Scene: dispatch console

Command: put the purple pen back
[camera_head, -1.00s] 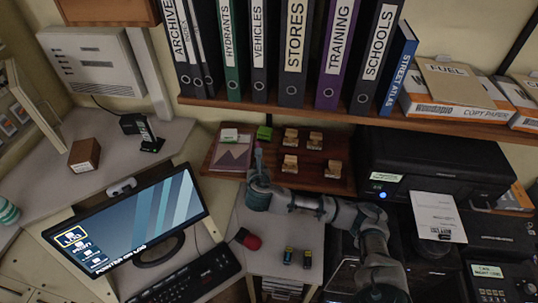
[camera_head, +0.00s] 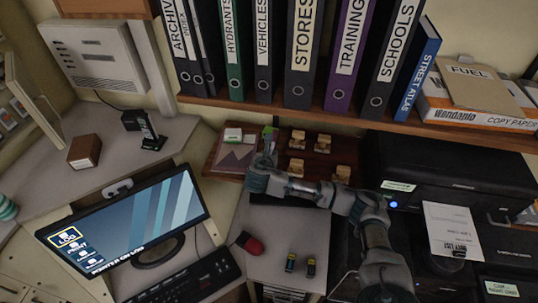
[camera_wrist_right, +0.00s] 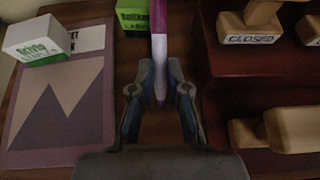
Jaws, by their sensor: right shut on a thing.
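My right gripper (camera_head: 264,160) is over the left part of the wooden stamp shelf. In the right wrist view, its fingers (camera_wrist_right: 159,92) are shut on the purple pen (camera_wrist_right: 159,45), which points away from me between them. A green box (camera_wrist_right: 133,16) is close beside the pen's far part; I cannot tell whether they touch. The green box also shows in the head view (camera_head: 269,133), partly hidden by my gripper. The pen is hard to make out in the head view. My left gripper is not in view.
Several wooden stamps (camera_head: 297,140) stand right of my gripper. A green-and-white box (camera_wrist_right: 38,40) sits on a patterned flat item (camera_wrist_right: 60,110) to its left. Binders (camera_head: 301,50) line the shelf above. The monitor (camera_head: 130,220) and black printer (camera_head: 440,165) flank the area.

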